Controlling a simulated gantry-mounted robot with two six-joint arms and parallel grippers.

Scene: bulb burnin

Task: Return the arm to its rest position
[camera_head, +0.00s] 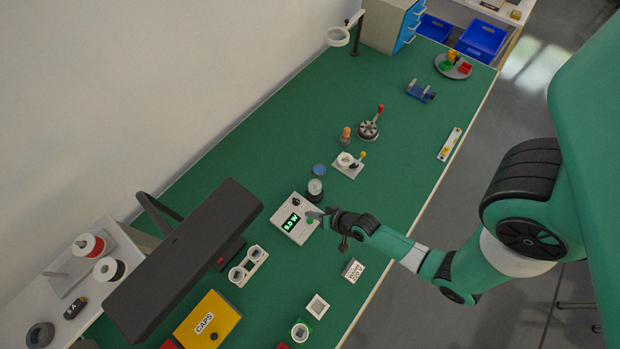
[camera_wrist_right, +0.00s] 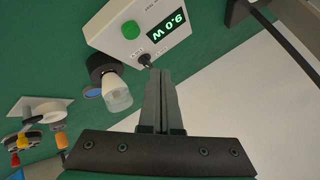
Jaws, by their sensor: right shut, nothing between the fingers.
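My right gripper (camera_head: 318,216) reaches in from the right over the green bench. Its fingers are shut with nothing between them. In the wrist view, the closed fingertips (camera_wrist_right: 158,74) point at the white meter box (camera_wrist_right: 118,30), close to a small black toggle on its face. I cannot tell whether they touch it. The meter box (camera_head: 283,222) has a lit green display and a green button. Right beside it, a white bulb (camera_wrist_right: 117,95) sits in a black round socket (camera_wrist_right: 100,66). My left gripper is not in view.
A white plate with a round fitting (camera_head: 345,160) and a blue disc (camera_head: 319,169) lie behind the gripper. A dark overhead bar (camera_head: 185,255), a yellow CAPS box (camera_head: 207,318) and a two-ring holder (camera_head: 247,264) stand left.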

